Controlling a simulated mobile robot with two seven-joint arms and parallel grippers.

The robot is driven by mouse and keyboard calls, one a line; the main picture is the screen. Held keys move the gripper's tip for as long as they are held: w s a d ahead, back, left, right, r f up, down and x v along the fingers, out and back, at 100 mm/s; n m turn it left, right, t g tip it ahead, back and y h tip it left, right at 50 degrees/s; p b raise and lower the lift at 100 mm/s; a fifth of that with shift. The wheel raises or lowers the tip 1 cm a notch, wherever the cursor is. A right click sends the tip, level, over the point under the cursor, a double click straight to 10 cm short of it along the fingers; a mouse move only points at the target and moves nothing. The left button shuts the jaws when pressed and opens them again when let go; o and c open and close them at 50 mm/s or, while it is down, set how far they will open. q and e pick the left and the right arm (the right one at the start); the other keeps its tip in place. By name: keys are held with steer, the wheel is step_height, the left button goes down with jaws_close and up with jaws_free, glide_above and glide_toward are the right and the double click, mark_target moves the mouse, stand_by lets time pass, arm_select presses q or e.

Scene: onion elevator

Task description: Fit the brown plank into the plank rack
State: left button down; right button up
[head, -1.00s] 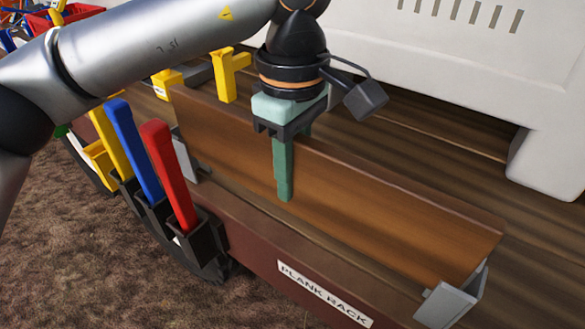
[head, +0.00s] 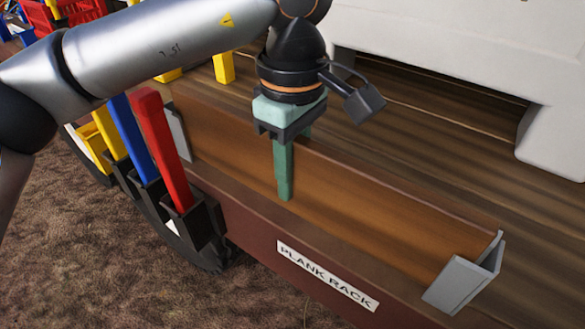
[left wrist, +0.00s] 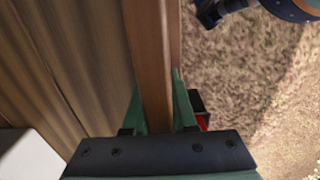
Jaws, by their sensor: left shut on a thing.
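My left gripper (head: 287,172) is shut on the brown plank (head: 390,222), with one green finger down its near face. The plank stands on its long edge, lengthwise along the plank rack (head: 245,222), whose front carries a "PLANK RACK" label. Its right end is at the metal bracket (head: 466,278), and its left end is by the other bracket (head: 178,132). In the left wrist view the plank (left wrist: 150,50) runs between the fingers. My right gripper is not in view.
Red (head: 162,150), blue (head: 132,135) and yellow (head: 110,132) handles stand in black holders left of the rack. A white body (head: 450,60) stands on the wooden deck (head: 420,130) behind. Brown carpet-like ground (head: 120,265) lies in front.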

arm_select(q)
steer(key=shift+f, duration=0.15)
steer(key=c, duration=0.6)
jaws_free()
steer(key=shift+c, duration=0.2)
